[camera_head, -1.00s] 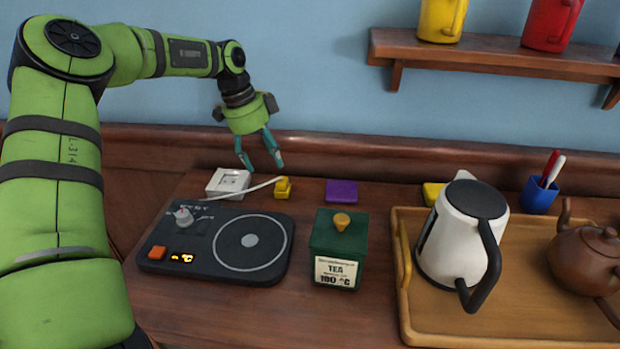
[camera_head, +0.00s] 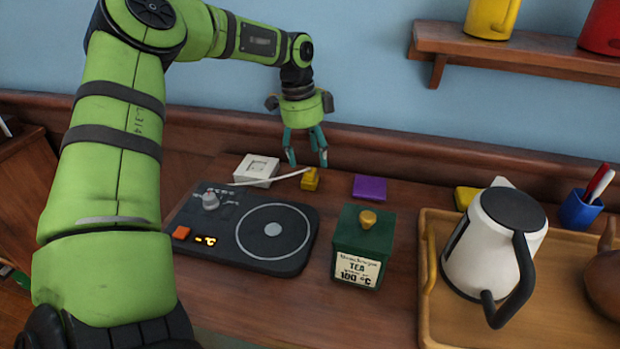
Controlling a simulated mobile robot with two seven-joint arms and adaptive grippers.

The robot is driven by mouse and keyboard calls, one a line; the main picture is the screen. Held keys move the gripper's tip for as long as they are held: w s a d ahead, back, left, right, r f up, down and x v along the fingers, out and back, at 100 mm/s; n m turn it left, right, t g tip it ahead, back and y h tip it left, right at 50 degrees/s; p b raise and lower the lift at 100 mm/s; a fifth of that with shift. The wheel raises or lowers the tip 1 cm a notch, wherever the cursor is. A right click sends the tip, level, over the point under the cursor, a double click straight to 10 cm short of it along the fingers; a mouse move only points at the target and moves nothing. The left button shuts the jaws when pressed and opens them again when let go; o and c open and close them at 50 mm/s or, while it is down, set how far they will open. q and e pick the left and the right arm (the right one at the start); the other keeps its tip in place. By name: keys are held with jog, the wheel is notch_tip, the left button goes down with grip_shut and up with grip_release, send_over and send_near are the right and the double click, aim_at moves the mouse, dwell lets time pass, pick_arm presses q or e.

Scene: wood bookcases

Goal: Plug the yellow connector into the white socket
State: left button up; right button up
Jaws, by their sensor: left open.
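The yellow connector (camera_head: 310,179) lies on the wooden counter at the end of a white cable, just right of the white socket (camera_head: 257,170). The two are apart. The socket is a square white block near the back of the counter. My left gripper (camera_head: 307,162) points down with its two teal fingers spread, over or just behind the connector. It appears empty, and I cannot tell its exact height above the connector. My right gripper is not in view.
A black hot plate (camera_head: 250,232) sits in front of the socket. A purple block (camera_head: 370,187) and a green tea box (camera_head: 362,245) stand to the right. A wooden tray (camera_head: 432,310) holds a white kettle (camera_head: 480,250). A wall shelf (camera_head: 520,55) hangs above.

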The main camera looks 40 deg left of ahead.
aim_at(310, 171)
pick_arm(q)
jog(key=shift+s+d+f, duration=0.1)
jog(key=shift+s+f, duration=0.05)
jog(key=shift+f, duration=0.2)
jog(key=f, duration=0.2)
jog(key=f+p, duration=0.1)
jog(key=f, duration=0.1)
jog(key=shift+s+d+f, duration=0.1)
jog(key=shift+d+f, duration=0.05)
jog(key=shift+d, duration=0.05)
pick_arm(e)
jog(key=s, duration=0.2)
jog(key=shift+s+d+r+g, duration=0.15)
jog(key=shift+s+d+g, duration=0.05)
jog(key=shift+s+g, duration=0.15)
pick_arm(q)
jog(key=c, duration=1.1)
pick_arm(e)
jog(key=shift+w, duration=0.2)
